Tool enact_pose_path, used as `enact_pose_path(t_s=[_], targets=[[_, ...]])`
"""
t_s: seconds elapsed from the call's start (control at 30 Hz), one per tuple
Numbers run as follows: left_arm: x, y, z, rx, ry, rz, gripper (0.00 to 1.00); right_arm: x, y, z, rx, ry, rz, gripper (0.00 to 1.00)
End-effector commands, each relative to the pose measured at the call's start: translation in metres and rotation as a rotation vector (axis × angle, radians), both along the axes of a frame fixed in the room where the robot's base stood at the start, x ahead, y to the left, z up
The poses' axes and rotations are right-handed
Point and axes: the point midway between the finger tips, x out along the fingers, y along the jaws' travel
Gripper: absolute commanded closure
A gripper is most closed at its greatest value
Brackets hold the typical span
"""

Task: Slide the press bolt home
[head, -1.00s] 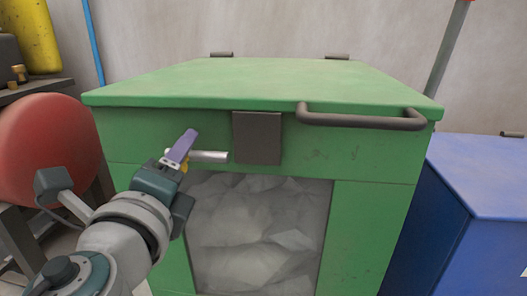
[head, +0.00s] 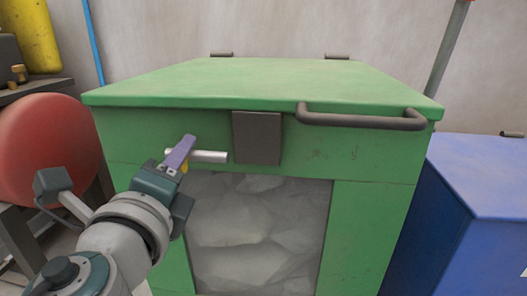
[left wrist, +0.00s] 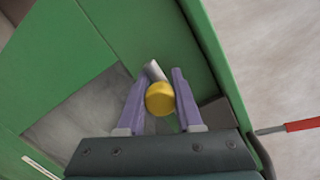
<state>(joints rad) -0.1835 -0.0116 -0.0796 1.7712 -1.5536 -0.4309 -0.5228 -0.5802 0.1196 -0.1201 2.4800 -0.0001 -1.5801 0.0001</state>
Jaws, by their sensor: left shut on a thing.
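The press bolt is a silver rod (head: 211,156) lying level across the upper front of the green press (head: 125,140). Its right tip stops just left of a dark grey plate (head: 257,138), with a narrow gap showing. The bolt's yellow knob (left wrist: 160,98) sits between the purple fingers of my left gripper (left wrist: 158,95) in the left wrist view. In the head view, my left gripper (head: 183,155) is shut on this knob, which is mostly hidden behind the near finger. My right gripper is not in view.
A dark bar handle (head: 360,121) sticks out from the press at right. Below the bolt, an opening (head: 258,235) shows a pale, crumpled mass. A blue box (head: 480,180) stands at right, and a red round tank (head: 45,150) at left.

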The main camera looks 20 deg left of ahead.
Motion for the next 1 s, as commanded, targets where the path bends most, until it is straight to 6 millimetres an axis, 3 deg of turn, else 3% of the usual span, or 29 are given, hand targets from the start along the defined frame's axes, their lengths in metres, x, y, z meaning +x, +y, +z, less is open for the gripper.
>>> enact_pose_path(t_s=[0.57,0.8,1.0], targets=[[0.001,-0.001,0.003,0.000,-0.007,-0.001,1.00,0.000,0.000,0.000,0.000,0.000,0.000,1.00],[0.010,-0.036,0.000,-0.005,-0.008,-0.002,1.00,0.000,0.000,-0.011,0.000,0.000,0.000,1.00],[0.012,-0.049,0.002,0.000,-0.006,-0.003,1.00,0.000,0.000,-0.012,-0.001,0.000,0.000,1.00]])
